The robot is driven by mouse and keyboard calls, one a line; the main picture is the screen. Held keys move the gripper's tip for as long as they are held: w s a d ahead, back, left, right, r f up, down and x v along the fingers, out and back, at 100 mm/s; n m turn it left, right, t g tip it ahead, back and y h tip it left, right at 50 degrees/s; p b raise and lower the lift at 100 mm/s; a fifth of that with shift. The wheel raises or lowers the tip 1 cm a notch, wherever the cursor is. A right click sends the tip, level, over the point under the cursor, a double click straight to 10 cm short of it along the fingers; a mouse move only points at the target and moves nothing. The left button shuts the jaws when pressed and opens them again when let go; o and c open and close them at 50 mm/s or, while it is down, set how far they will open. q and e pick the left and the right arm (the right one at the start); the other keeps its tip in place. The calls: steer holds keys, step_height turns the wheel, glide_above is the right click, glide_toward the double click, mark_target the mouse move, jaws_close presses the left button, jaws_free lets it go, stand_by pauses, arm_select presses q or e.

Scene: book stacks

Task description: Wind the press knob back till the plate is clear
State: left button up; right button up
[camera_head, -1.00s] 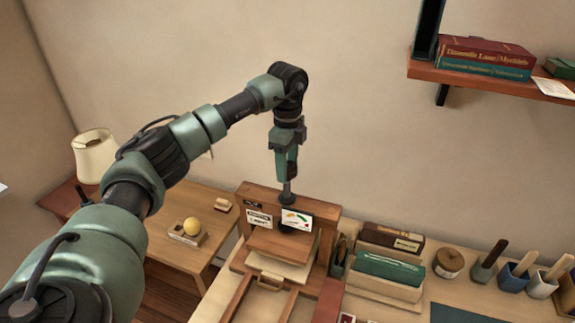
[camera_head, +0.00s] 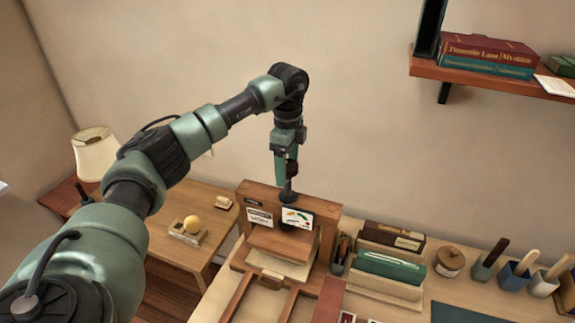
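The wooden book press (camera_head: 322,216) stands on the work surface at lower middle. Its dark press knob (camera_head: 288,197) sits on top of the crossbeam. Two cards, one with coloured marks (camera_head: 297,218), hang on the press front. My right gripper is not in view.
Right of the press stand a box with green folders (camera_head: 388,267), a round lidded pot (camera_head: 449,261) and several tool cups (camera_head: 514,277). A wall shelf (camera_head: 480,82) with books is upper right. A side table (camera_head: 205,197) and lamp (camera_head: 95,153) are left.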

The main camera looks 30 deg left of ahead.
mark_target(288, 164)
arm_select(q)
step_height(288, 164, up, 6)
steer(key=shift+w+r+b, duration=0.1)
steer(key=shift+r+b, duration=0.15)
steer(key=shift+b, duration=0.9)
steer(key=shift+r, duration=0.7)
steer(key=shift+f, duration=0.1)
